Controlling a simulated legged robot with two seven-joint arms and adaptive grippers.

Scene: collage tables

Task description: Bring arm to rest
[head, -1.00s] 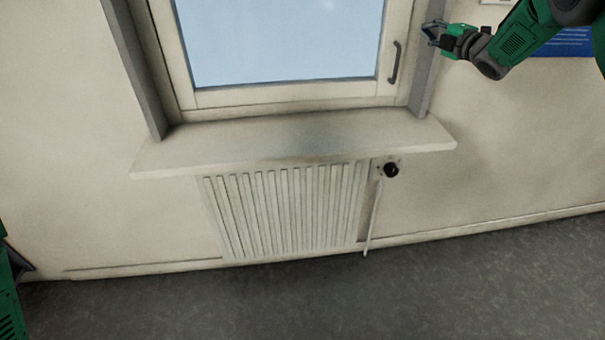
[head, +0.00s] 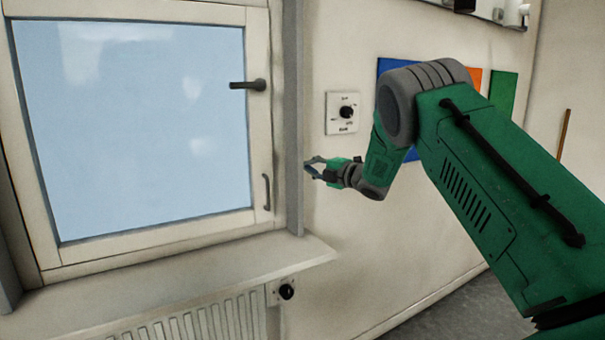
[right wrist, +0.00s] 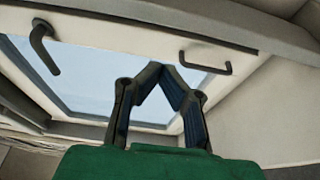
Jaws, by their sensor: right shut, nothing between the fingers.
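My right arm comes in from the right in the head view, green with grey joints. Its gripper (head: 314,168) is in front of the wall just right of the window frame, above the level of the sill. In the right wrist view the two dark fingers (right wrist: 158,72) meet at their tips, with nothing between them. The window (head: 135,130) lies beyond them and looks closed. My left gripper is not in view.
The window has a dark handle (head: 248,85) and a pull bar (head: 267,192). A sill (head: 200,275) juts out above a radiator (head: 200,320) with a valve knob (head: 287,291). A dial box (head: 346,112) and coloured panels (head: 503,96) are on the wall.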

